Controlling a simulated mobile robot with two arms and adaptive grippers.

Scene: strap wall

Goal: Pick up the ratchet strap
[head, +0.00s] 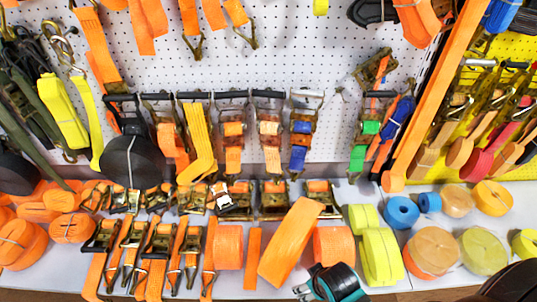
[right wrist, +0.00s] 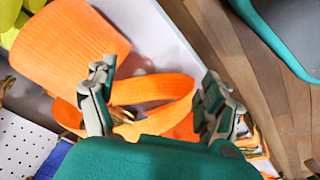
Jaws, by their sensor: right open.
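Several ratchet straps with orange webbing and metal buckles (head: 158,240) lie along the front of the white shelf, and others hang on the pegboard. A wide orange strap piece (head: 290,243) leans at a tilt near the middle front. My right gripper (head: 314,278) is at the shelf's front edge, just below it. In the right wrist view, my right gripper (right wrist: 158,75) is open, with an orange strap loop (right wrist: 150,90) showing between and beyond its fingers. I cannot tell whether they touch. A wide orange strap (right wrist: 70,40) is beyond the left finger. My left gripper is not in view.
Yellow strap rolls (head: 381,256) stand right of my gripper, with blue (head: 401,212) and orange rolls (head: 431,252) further right. The white pegboard (head: 330,40) rises behind the shelf. Wooden floor (right wrist: 235,60) lies past the shelf edge in the wrist view.

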